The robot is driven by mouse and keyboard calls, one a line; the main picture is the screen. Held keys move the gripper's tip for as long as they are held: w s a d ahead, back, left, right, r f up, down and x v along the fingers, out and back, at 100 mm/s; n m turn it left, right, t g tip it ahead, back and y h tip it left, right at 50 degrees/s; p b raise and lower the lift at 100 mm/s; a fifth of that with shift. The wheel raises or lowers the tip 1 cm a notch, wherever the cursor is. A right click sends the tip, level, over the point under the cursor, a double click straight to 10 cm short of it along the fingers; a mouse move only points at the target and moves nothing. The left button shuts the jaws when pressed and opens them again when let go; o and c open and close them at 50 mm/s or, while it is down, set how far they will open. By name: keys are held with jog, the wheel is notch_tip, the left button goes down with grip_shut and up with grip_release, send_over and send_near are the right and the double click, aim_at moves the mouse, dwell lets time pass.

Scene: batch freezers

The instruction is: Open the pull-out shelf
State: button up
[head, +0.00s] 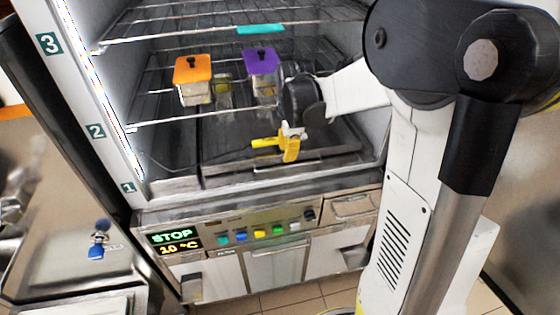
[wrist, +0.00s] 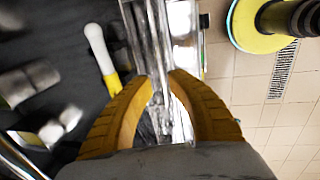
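The pull-out shelf (head: 222,176) is a dark tray low inside the open freezer, at the level marked 1, with a metal front edge and a bar handle (head: 288,167). My gripper (head: 290,155), with yellow fingers, points down at the front of this shelf, just by the handle. In the wrist view, my gripper (wrist: 167,75) has its fingertips a little apart, with a metal bar (wrist: 137,42) running up from between them. I cannot tell whether the fingers press on it. The shelf seems pushed in.
Wire racks (head: 160,120) sit above, holding a container with an orange lid (head: 193,70) and one with a purple lid (head: 262,62). A control panel (head: 250,233) reading STOP and 10 °C is below the shelf. Tiled floor (head: 290,298) shows in front.

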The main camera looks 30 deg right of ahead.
aim_at(285, 166)
jog(key=f+b, duration=0.1)
jog(key=f, duration=0.2)
jog(key=w+f+b, duration=0.1)
jog(key=f, duration=0.2)
jog(key=shift+w+d+f, duration=0.15)
jog(key=shift+w+f, duration=0.05)
jog(key=shift+f, duration=0.15)
jog(key=shift+c, duration=0.4)
grip_shut()
